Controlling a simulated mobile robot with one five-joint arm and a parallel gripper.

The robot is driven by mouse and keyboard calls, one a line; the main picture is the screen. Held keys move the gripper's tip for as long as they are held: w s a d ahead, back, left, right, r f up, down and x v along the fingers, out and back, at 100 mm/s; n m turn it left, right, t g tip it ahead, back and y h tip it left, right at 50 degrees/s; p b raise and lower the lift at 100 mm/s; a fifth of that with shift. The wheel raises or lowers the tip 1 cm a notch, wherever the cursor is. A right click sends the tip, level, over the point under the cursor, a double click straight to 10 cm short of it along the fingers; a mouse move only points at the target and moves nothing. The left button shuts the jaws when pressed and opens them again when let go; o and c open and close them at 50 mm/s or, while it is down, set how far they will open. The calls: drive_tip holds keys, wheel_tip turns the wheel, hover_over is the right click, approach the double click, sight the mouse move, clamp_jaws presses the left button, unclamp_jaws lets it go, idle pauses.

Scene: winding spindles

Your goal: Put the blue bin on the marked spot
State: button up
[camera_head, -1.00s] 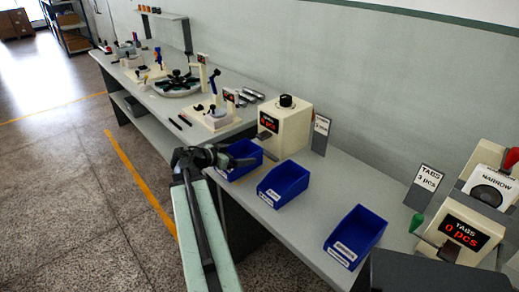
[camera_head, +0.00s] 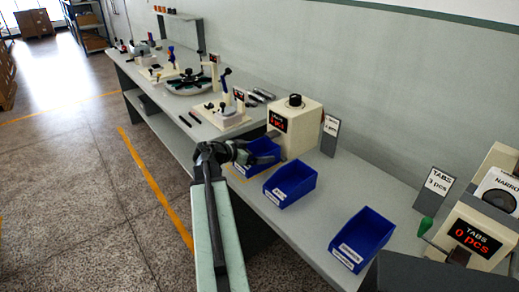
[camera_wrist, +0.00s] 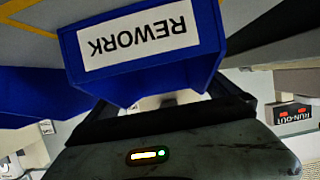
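Three blue bins stand in a row along the bench in the head view: a far one (camera_head: 262,153), a middle one (camera_head: 290,182) and a near one (camera_head: 362,238). My gripper (camera_head: 243,155) is at the left side of the far bin and partly covers it. In the wrist view a blue bin labelled REWORK (camera_wrist: 215,62) fills the upper middle, upside down, close in front of my dark gripper (camera_wrist: 168,102). The fingers look spread, but their contact with the bin is unclear. A short yellow mark (camera_head: 237,174) shows on the bench below the far bin, partly hidden.
A cream counter box (camera_head: 297,130) stands right behind the far bin. A sign (camera_head: 330,134) and a second counter device (camera_head: 468,238) stand further right. Tools and fixtures crowd the far bench. Bare bench lies between the middle and near bins.

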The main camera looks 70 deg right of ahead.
drive_tip(key=shift+r, duration=0.1)
drive_tip(key=shift+w+a+r+p, duration=0.15)
drive_tip(key=shift+a+r+p, duration=0.1)
drive_tip(key=shift+p, duration=0.15)
drive_tip(key=p+v, duration=0.4)
drive_tip(key=v, duration=0.7)
drive_tip(key=shift+a, duration=0.15)
drive_tip(key=shift+w, duration=0.15)
